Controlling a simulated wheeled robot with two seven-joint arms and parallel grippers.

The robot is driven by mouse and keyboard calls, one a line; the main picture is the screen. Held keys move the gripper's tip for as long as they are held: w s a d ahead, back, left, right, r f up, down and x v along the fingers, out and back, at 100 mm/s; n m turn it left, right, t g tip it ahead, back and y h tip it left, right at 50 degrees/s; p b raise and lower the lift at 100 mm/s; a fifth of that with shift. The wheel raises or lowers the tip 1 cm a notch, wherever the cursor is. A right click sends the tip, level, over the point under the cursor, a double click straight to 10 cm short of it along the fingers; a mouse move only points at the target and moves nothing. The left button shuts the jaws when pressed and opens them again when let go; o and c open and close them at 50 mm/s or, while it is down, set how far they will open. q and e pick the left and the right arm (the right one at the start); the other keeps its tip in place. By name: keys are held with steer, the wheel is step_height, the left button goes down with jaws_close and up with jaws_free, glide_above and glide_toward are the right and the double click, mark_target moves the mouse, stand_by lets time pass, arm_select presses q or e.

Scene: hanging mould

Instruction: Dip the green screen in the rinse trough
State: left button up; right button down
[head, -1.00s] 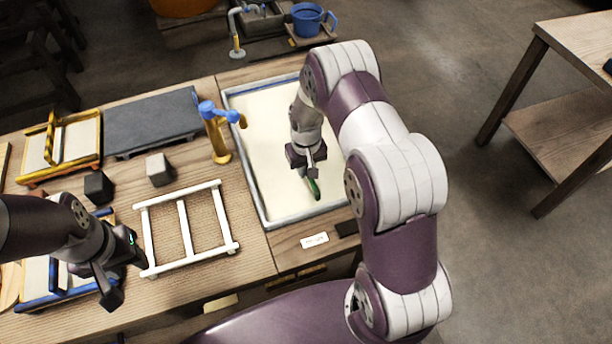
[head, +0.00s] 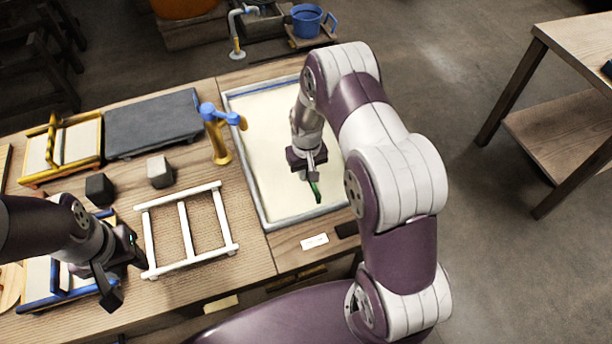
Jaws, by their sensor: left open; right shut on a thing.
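The trough (head: 265,216) is a grey-rimmed basin of cream-coloured liquid set into the right part of the bench. My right gripper (head: 312,177) is over its right half, pointing down, shut on the green screen (head: 317,192). Only a narrow green strip of the screen shows below the fingers, at the liquid. The rest is hidden by the gripper or the liquid, and I cannot tell how deep it sits. My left gripper (head: 122,277) is open and empty over the front left of the bench.
A white slatted rack (head: 184,228) lies left of the trough, beside a yellow-and-blue tap (head: 217,135). Dark and grey blocks (head: 160,171), a slate slab (head: 152,122) and a yellow-framed mould (head: 80,140) stand further left. A blue-framed mould (head: 40,290) lies near my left gripper.

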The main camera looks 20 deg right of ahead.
step_height(320, 180, up, 11)
steer(key=p, duration=0.9)
stand_by(0.8)
step_height(320, 180, up, 4)
steer(key=p, duration=0.3)
